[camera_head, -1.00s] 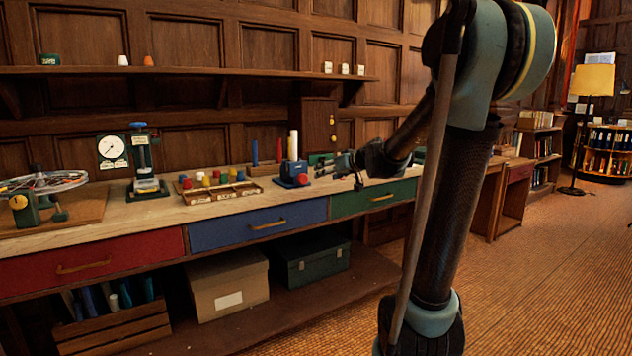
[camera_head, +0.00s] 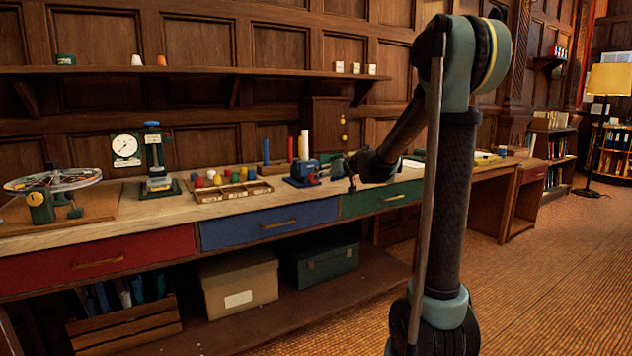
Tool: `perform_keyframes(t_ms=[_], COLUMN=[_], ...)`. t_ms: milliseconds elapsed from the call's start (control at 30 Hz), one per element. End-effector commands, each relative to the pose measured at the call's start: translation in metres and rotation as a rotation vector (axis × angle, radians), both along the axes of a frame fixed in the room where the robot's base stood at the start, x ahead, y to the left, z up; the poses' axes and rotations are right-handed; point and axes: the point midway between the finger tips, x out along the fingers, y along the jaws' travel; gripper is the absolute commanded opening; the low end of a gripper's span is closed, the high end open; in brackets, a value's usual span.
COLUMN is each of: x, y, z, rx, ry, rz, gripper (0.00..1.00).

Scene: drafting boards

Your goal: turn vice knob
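A small blue vice (camera_head: 303,172) stands on the workbench above the right end of the blue drawer. A red round part (camera_head: 313,178), which looks like its knob, shows on its right front. My gripper (camera_head: 342,175) is just right of the vice at about bench height, pointing left toward it. A gap to the red part seems to remain, but contact is hard to judge. The fingers are small and dark, so their opening is unclear.
A dial gauge (camera_head: 125,147), a press (camera_head: 156,165) and a wheel stand (camera_head: 55,195) are farther left. The bench front (camera_head: 220,218) is clear.

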Motion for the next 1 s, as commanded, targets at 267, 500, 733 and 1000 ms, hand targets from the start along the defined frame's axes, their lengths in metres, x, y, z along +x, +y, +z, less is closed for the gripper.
perform_keyframes(t_ms=[267, 500, 733, 1000], x=[0.028, 0.047, 0.055, 0.056], y=[0.022, 0.038, 0.044, 0.044], z=[-0.014, -0.024, -0.029, -0.029], rx=[0.0, -0.001, 0.0, 0.0], ry=[-0.001, -0.001, -0.001, 0.0], rz=[0.001, 0.0, -0.001, -0.001], gripper=[0.59, 0.59, 0.59, 0.59])
